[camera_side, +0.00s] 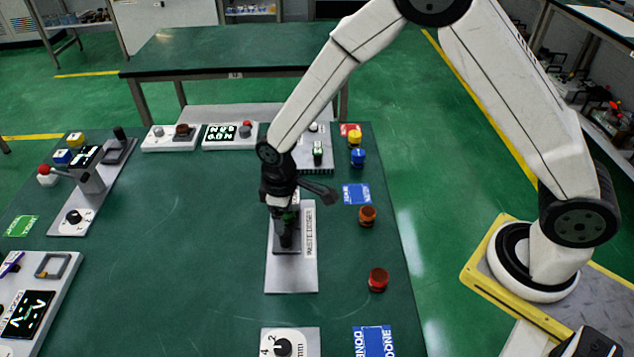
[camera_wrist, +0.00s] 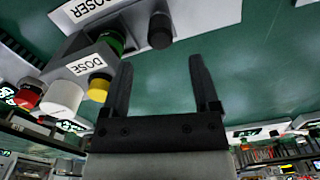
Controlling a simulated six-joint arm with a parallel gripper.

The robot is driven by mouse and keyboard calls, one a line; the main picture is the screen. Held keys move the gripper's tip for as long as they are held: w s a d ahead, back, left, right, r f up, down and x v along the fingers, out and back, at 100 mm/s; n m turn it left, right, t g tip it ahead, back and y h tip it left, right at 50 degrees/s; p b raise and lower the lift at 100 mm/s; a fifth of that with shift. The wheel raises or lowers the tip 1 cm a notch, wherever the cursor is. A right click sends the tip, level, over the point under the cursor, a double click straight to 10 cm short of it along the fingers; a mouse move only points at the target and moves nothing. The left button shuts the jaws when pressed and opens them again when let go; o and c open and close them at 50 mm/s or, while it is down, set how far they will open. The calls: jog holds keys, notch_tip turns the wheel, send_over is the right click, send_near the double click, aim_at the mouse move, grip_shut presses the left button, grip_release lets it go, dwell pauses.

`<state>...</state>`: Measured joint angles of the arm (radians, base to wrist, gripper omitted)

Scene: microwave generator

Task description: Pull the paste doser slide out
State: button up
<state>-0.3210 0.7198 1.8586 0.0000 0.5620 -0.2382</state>
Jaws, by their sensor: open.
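The paste doser (camera_side: 292,277) is a grey plate with a "PASTE DOSER" label on the green table, below my gripper in the side view. In the wrist view its grey body (camera_wrist: 205,14) fills the top, with a dark round knob (camera_wrist: 160,32) standing out from it. My gripper (camera_wrist: 160,68) is open, and the knob shows ahead of the gap between the fingers, apart from both. In the side view my gripper (camera_side: 287,232) points down over the doser and hides much of its middle, so contact cannot be told there.
Orange (camera_side: 367,216) and red (camera_side: 378,280) knobs stand to the right. A dial panel (camera_side: 290,342) lies in front. The table's middle left is clear.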

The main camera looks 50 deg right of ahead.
aim_at(286, 237)
jog(key=shift+f, duration=0.2)
jog(key=shift+f, duration=3.7)
grip_shut()
